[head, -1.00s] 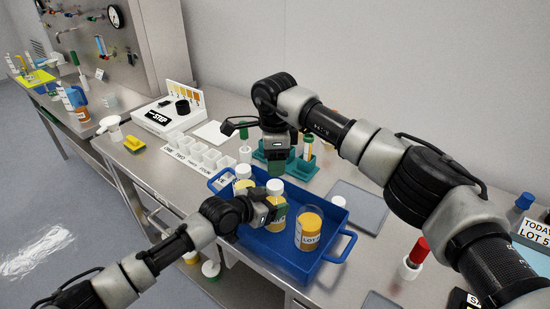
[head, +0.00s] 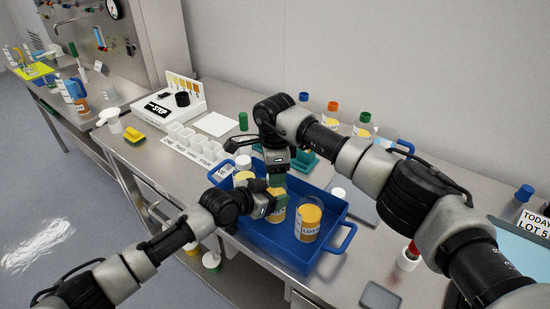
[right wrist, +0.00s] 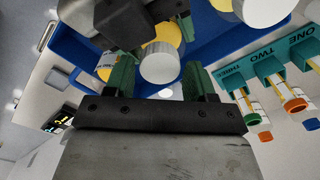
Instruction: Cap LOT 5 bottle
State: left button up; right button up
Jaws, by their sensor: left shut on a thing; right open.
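In the head view my left gripper (head: 272,206) is shut on a bottle of yellow liquid (head: 277,213) in the blue tray (head: 285,258). In the right wrist view this bottle (right wrist: 166,32) has a white cap (right wrist: 160,63). My right gripper (head: 277,179) is open just above it, its fingers (right wrist: 158,78) to either side of the cap; I cannot tell whether they touch. The cap is hidden in the head view. An uncapped bottle labelled LOT (head: 308,222) stands to the right in the tray; its number is unreadable. Another white-capped bottle (head: 243,168) stands behind left.
A white round piece (head: 338,193) lies behind the tray. Several bottles with coloured caps (head: 332,110) stand at the back. A "TODAY LOT 5" sign (head: 537,222) is at far right. White cups (head: 190,140) line the left. My right arm spans the right side.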

jog(key=shift+f, duration=0.8)
jog(key=shift+c, duration=0.5)
jog(key=c, duration=0.7)
jog(key=o, duration=1)
jog(key=shift+o, duration=0.2)
jog(key=shift+r, duration=2.35)
jog(key=shift+c, duration=0.7)
jog(key=shift+r, duration=0.4)
jog(key=shift+c, duration=0.5)
notch_tip(320, 180, up, 3)
jog(key=shift+f, duration=0.15)
